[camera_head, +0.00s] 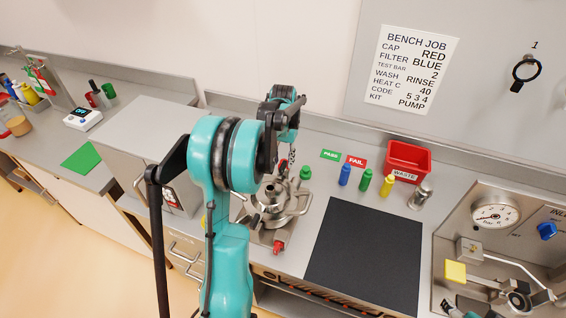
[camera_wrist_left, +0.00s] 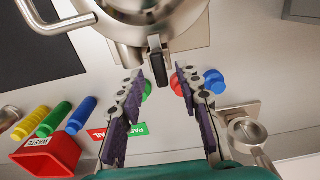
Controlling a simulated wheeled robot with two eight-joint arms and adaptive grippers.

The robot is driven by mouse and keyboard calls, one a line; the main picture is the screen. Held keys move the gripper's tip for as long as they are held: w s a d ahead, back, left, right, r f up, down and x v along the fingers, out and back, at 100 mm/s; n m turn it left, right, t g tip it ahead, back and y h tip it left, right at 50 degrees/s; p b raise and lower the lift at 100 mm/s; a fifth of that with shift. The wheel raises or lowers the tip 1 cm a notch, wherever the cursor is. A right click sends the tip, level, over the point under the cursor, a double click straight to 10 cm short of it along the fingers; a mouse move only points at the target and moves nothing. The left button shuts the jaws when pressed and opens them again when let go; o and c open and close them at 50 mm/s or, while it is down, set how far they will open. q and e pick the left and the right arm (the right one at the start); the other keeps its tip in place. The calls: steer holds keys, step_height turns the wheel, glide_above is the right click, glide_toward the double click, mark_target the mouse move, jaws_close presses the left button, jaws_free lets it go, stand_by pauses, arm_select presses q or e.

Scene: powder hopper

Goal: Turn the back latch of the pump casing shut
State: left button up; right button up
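The steel pump casing (camera_head: 271,213) stands on the bench with curved side handles, partly hidden behind my left arm. It also fills the top of the left wrist view (camera_wrist_left: 125,22). Its back latch (camera_wrist_left: 158,66), a short bar with a dark tip, points out from the casing toward the gap between my fingers. A red-handled part (camera_head: 279,246) shows at the casing's front. My left gripper (camera_wrist_left: 159,76) is open, with one purple-padded finger on each side of the latch tip. I cannot tell whether either finger touches it.
Green, red and blue round tops (camera_wrist_left: 214,81) lie behind and beside the fingers. A red waste bin (camera_head: 408,161), several coloured bottles (camera_head: 365,181) and a black mat (camera_head: 365,245) are to the right. The gauge panel (camera_head: 495,215) stands far right.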

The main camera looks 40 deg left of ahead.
mark_target(283, 165)
arm_select(q)
step_height(283, 165, up, 10)
stand_by(0.3)
stand_by(0.4)
